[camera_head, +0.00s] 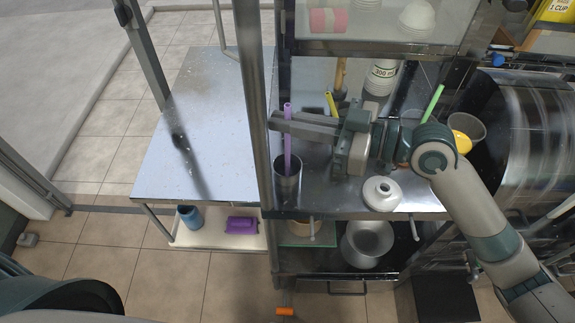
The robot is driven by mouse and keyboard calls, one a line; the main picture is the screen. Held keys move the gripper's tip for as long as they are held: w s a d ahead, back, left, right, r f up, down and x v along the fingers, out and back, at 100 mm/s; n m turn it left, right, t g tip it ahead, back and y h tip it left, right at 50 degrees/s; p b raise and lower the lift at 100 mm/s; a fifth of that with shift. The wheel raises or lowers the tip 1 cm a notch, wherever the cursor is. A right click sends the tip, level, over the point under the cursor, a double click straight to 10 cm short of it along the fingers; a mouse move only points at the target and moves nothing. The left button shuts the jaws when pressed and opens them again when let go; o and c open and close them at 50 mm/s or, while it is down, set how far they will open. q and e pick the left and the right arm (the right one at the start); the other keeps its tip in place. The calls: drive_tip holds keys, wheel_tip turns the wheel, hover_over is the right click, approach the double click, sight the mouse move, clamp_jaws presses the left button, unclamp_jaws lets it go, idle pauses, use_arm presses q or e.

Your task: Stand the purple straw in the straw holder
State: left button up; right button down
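The purple straw (287,151) stands nearly upright at the left end of the metal counter. Its lower part goes down inside the mouth of a tall metal cup, the straw holder (288,187); its lower end is hidden by the cup. My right gripper (284,122) reaches in from the right with its fingers pointing left. The fingers lie close together at the straw's upper part, above the cup's rim, and appear shut on it. The straw's top sticks out above the fingers. My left gripper is not in view.
A white lidded pot (381,193) stands below my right wrist. A yellow straw (331,104) and a green straw (433,102) stand behind the arm. A frame post (252,100) rises close left of the holder. The steel table (205,125) beyond is bare.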

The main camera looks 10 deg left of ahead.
sight(288, 105)
drive_tip(key=shift+f+b, duration=1.55)
drive_tip(key=shift+f, duration=0.3)
drive_tip(key=c, duration=1.9)
unclamp_jaws()
drive_tip(key=shift+o, duration=0.2)
drive_tip(key=shift+r, duration=0.1)
drive_tip(key=shift+r+p, duration=2.55)
drive_tip(key=shift+r, duration=0.85)
drive_tip(key=shift+r, duration=0.15)
